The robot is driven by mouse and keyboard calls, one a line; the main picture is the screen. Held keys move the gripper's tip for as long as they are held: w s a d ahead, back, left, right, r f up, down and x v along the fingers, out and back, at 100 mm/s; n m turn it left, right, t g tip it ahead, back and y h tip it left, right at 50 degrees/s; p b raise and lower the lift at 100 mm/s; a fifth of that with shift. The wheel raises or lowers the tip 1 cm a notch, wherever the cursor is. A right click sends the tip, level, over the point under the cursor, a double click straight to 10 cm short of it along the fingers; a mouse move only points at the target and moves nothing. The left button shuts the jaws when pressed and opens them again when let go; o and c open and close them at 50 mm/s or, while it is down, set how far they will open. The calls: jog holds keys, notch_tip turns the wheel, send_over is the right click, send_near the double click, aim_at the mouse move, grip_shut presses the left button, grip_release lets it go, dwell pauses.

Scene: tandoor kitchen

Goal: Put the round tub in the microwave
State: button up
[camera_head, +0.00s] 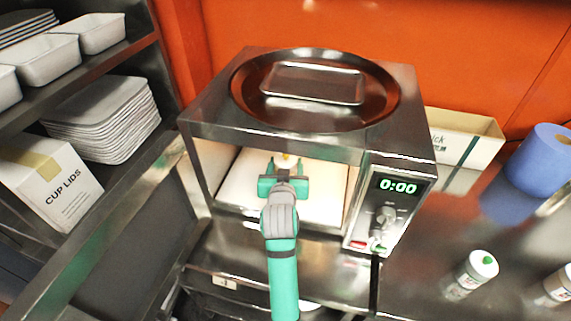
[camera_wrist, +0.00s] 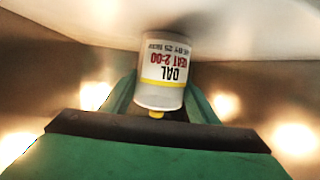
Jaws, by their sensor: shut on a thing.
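The microwave (camera_head: 190,150) is a steel box with an open front and a display reading 0:00. My gripper (camera_head: 284,168) reaches through the opening into its lit cavity. The round tub (camera_wrist: 162,75) is a small white cylinder with a yellow band and a label reading "DAL HEAT 2:00", which appears upside down in the wrist view. My gripper, also seen in the wrist view (camera_wrist: 158,112), is shut on the tub. In the head view only a small part of the tub (camera_head: 286,158) shows beyond my gripper. Whether the tub touches the cavity floor cannot be told.
A round dark tray (camera_head: 245,95) with a rectangular pan (camera_head: 315,84) sits on top of the microwave. A shelf with stacked trays (camera_head: 105,120) and a cup lids box (camera_head: 50,185) is at left. A white bottle (camera_head: 477,270) and a blue roll (camera_head: 540,160) stand at right.

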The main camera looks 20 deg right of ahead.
jog(key=o, duration=1.2)
jog(key=shift+o, duration=0.2)
jog(key=shift+r, duration=0.1)
jog(key=v, duration=1.2)
jog(key=shift+s, duration=0.1)
